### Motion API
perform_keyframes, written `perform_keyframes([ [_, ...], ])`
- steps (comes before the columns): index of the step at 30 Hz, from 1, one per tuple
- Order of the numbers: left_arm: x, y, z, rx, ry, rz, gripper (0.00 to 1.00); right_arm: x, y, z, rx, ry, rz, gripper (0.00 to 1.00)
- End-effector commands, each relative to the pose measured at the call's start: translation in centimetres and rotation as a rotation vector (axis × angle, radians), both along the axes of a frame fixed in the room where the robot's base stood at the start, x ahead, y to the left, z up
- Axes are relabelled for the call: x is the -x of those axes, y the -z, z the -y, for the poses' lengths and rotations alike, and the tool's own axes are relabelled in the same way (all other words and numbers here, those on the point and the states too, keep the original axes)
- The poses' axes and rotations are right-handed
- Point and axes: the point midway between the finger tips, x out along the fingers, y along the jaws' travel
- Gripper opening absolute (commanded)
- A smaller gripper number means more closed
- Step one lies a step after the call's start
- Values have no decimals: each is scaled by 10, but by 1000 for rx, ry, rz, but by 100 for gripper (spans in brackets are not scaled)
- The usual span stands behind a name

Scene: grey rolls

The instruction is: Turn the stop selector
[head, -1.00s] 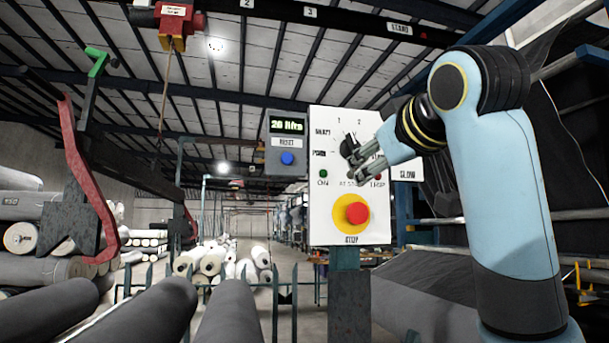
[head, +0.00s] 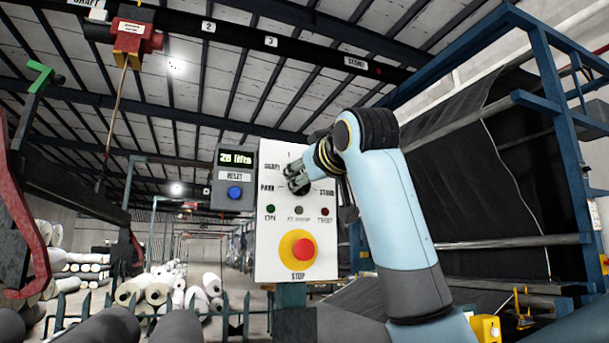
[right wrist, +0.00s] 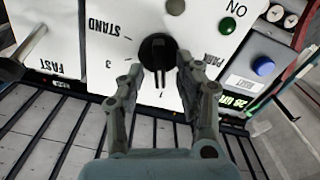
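The white control panel (head: 268,225) stands ahead, with a black stop selector knob whose labels include PARK and STAND. In the head view my right gripper (head: 298,178) is in front of the knob and hides most of it. In the right wrist view, which is upside down, the selector knob (right wrist: 157,50) sits between the two fingertips of my right gripper (right wrist: 158,68). The fingers are spread on either side, with what look like small gaps. The knob's ridge points toward the 1 mark. My left gripper is not in view.
Below the knob are small lamps and a red STOP button (head: 302,250) on yellow. A counter box (head: 235,178) with a blue reset button (right wrist: 262,66) is beside the panel. A lever (right wrist: 30,45) marked FAST is on its other side. Grey rolls (head: 100,328) lie low in front.

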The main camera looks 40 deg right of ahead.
Motion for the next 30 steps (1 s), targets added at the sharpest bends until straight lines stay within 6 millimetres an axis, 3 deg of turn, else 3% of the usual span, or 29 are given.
perform_keyframes([
  [7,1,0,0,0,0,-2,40,-1,0,0,0,0,0,33],
  [15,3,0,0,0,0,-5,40,-1,0,0,0,-1,0,0],
  [30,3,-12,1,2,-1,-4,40,-1,-2,-1,62,-1,-16,0],
])
